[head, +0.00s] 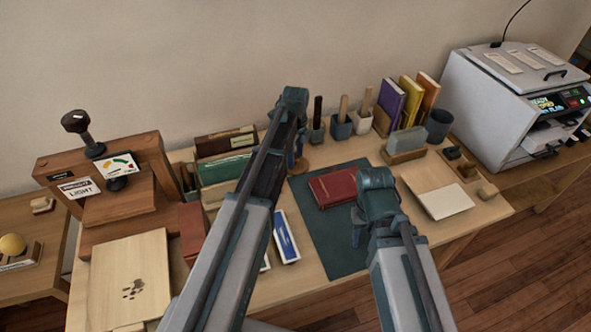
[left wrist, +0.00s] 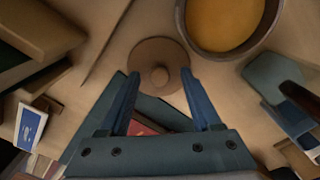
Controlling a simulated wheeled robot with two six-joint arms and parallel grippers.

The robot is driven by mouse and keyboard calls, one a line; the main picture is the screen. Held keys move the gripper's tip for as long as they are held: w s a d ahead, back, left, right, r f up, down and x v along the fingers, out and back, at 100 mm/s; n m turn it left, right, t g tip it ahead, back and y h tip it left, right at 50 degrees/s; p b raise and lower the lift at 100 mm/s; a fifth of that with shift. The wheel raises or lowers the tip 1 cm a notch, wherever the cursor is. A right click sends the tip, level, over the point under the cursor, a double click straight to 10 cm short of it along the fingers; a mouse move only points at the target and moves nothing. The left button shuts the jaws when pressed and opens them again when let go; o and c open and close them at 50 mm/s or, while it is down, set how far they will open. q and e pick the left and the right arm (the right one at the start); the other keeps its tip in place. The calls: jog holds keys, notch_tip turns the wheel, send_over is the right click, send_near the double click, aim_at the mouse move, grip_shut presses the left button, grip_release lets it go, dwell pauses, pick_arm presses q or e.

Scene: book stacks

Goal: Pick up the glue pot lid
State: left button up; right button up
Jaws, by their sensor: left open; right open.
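The glue pot lid is a flat, round brown disc with a small raised knob (left wrist: 159,66). It lies on the table just beyond the fingertips of my left gripper (left wrist: 160,77) in the left wrist view. The fingers are open on either side of the knob, with nothing held. In the head view, a brown edge of the lid (head: 304,168) shows under my left gripper (head: 294,160). A round dark pot with orange content (left wrist: 226,22) stands beside the lid. The head view hides the pot behind my left arm. My right gripper (head: 358,237) is open above the mat, empty.
A red book (head: 331,188) lies on the dark green mat (head: 322,250). Brush holders (head: 341,128) and upright books (head: 410,98) stand along the back. A wooden press (head: 110,180) stands left, a white machine (head: 510,105) right. Boxes lie near my left arm.

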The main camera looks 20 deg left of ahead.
pick_arm(q)
jog(key=shift+r, duration=0.1)
grip_shut()
pick_arm(e)
jog(key=shift+r, duration=0.1)
dwell(0.3)
pick_arm(q)
jog(key=shift+r+p, duration=0.8)
jog(key=shift+p, duration=0.15)
pick_arm(e)
jog(key=shift+r, duration=0.8)
pick_arm(q)
notch_tip(320, 180, up, 2)
jog(key=shift+r+p, duration=0.1)
jog(key=shift+p, duration=0.9)
pick_arm(e)
notch_tip(320, 180, up, 2)
pick_arm(q)
jog(key=s+d, duration=0.3)
jog(key=s+d+p, duration=0.1)
jog(key=s+d, duration=0.3)
jog(key=s+d+r, duration=0.1)
jog(key=s+d, duration=0.3)
jog(key=shift+s+d+r, duration=0.1)
jog(key=shift+s+d, duration=0.05)
jog(key=shift+s, duration=0.05)
pick_arm(e)
jog(key=shift+r, duration=0.65)
